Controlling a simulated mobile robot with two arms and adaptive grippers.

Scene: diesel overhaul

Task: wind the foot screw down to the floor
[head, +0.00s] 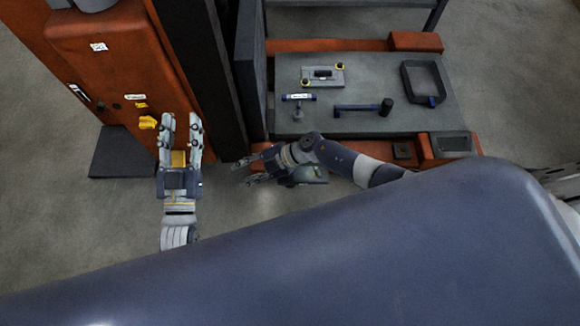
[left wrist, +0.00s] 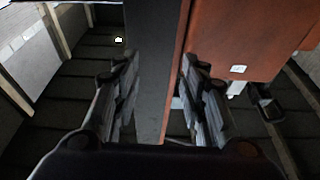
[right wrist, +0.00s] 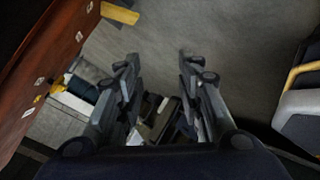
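I cannot make out the foot screw for certain in any view. My left gripper (head: 181,130) is open and empty, its fingers pointing up the picture in front of the orange machine (head: 112,62) by the yellow knobs (head: 148,122). In the left wrist view the fingers (left wrist: 158,95) are apart, with a dark column and an orange panel beyond. My right gripper (head: 256,172) is low, left of the tool cart's near corner, pointing left. In the right wrist view its fingers (right wrist: 160,85) are apart, with nothing clearly held; dark and pale parts show beyond them.
A dark upright column (head: 200,75) stands right of the orange machine. The grey-topped cart (head: 375,120) carries a blue-handled tool (head: 358,107), a T-shaped tool (head: 298,104), a plate with yellow knobs (head: 322,76) and a dark frame (head: 426,84). Floor is clear at lower left.

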